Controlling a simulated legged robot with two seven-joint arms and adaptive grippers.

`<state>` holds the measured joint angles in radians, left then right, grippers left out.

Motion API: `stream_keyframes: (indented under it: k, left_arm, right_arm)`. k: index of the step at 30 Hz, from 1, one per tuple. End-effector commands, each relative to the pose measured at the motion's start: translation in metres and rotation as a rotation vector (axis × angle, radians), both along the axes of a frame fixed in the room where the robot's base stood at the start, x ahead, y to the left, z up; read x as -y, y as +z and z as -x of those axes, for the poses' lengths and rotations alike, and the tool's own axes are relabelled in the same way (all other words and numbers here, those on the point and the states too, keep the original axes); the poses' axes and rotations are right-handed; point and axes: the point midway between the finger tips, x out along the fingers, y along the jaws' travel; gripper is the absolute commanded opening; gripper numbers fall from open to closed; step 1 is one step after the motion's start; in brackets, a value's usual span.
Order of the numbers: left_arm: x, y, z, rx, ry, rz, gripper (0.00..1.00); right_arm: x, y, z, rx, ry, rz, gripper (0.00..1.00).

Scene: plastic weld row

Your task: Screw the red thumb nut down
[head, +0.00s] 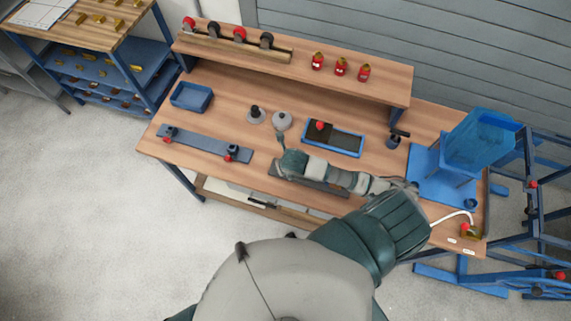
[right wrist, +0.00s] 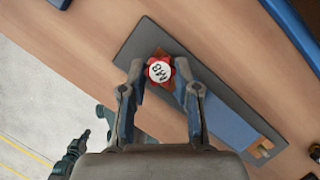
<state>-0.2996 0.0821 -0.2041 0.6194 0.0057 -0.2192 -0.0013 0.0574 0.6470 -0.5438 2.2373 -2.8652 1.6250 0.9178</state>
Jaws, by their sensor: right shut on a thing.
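The red thumb nut (right wrist: 159,71) has a white marked cap and sits at one end of a blue bar (right wrist: 222,122) lying on a dark grey plate (right wrist: 140,42). My right gripper (right wrist: 160,68) has a finger on each side of the nut and is shut on it. A brass-coloured piece (right wrist: 262,149) is at the bar's other end. In the head view my right arm reaches over a dark plate (head: 338,190) and covers much of it. The nut and the fingertips cannot be made out there. My left gripper is in neither view.
Left on the workbench (head: 225,110) are a blue bar with red knobs (head: 200,142) and a blue bin (head: 191,96). Behind my arm are a blue-rimmed tray (head: 348,150) and a pale round disc (head: 282,121). A blue stand (head: 475,140) rises at right. A raised shelf (head: 385,88) runs along the back.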

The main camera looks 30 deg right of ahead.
Motion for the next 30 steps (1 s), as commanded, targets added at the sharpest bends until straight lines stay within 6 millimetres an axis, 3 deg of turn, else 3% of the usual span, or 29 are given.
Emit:
stream_keyframes:
  k: [1,9,20,21,23,30]
  left_arm:
    - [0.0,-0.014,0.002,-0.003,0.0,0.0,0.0]
    - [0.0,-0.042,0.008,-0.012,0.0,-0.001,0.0]
    - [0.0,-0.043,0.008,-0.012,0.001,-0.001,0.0]
    - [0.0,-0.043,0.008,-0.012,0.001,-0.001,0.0]
    - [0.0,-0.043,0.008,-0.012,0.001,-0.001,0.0]
    - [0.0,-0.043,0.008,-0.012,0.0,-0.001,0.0]
  right_arm:
    - [-0.002,-0.005,-0.003,0.012,-0.02,-0.004,0.06]
    - [-0.003,-0.005,-0.002,0.009,-0.234,-0.006,0.06]
    - [-0.003,-0.001,0.0,0.005,-0.31,-0.005,0.06]
    - [-0.002,-0.001,0.0,0.004,-0.31,-0.005,0.41]
    - [-0.002,-0.002,0.0,0.004,-0.31,-0.004,0.54]
    - [-0.002,-0.002,0.0,0.003,-0.309,-0.003,0.54]
